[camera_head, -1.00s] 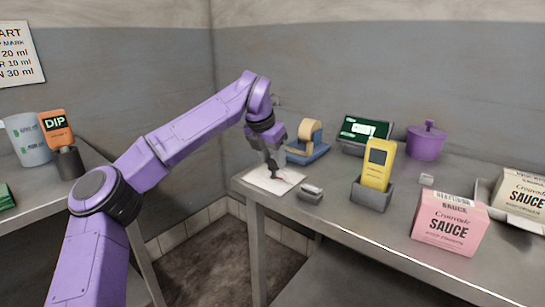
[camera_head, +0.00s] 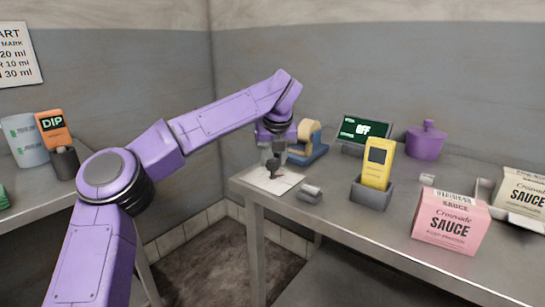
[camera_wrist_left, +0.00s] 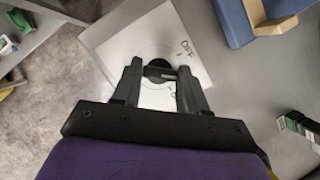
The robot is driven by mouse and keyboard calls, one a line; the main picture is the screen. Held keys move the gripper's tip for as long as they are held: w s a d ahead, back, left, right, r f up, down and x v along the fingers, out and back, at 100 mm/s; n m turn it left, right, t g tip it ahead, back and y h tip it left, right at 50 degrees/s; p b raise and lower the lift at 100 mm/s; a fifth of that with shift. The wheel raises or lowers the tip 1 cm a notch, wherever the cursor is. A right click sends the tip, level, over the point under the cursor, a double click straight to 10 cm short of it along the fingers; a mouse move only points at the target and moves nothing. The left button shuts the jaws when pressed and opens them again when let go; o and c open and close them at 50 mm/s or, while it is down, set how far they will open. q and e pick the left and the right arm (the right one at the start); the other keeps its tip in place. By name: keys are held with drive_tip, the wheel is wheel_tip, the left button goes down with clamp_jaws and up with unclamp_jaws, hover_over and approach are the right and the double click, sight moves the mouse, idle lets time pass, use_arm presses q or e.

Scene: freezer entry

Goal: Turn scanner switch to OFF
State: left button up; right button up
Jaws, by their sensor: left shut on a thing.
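The scanner switch is a dark knob (camera_head: 273,170) on a white plate (camera_head: 288,180) at the near left corner of the right table. My left gripper (camera_head: 273,163) points down at it and is shut on it. In the left wrist view the knob (camera_wrist_left: 160,63) sits between the fingertips (camera_wrist_left: 160,74), over the plate (camera_wrist_left: 112,42). My right gripper is not in view.
A blue tape dispenser (camera_head: 310,150) stands right behind the gripper.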

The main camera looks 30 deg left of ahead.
use_arm(q)
drive_tip(key=n, duration=0.2)
drive_tip(key=n+g, duration=0.1)
drive_tip(key=shift+w+r+n+y+p, duration=0.1)
drive_tip(key=shift+r+n+y+p, duration=0.1)
drive_tip(key=shift+n+y+p, duration=0.2)
drive_tip(key=n, duration=0.2)
drive_tip(key=n+g+p, duration=0.1)
drive_tip(key=n, duration=0.1)
drive_tip(key=shift+w+g+y, duration=0.1)
drive_tip(key=shift+g+y, duration=0.2)
drive_tip(key=shift+f+n, duration=0.1)
drive_tip(key=shift+n, duration=0.2)
drive_tip(key=o, duration=1.1)
drive_tip(key=shift+d, duration=0.1)
drive_tip(key=shift+c, duration=0.2)
drive_tip(key=p+v, duration=0.3)
drive_tip(key=v, duration=0.7)
drive_tip(key=shift+w+r+p, duration=0.15)
drive_tip(key=shift+r+p, duration=0.1)
drive_tip(key=shift+p, duration=0.1)
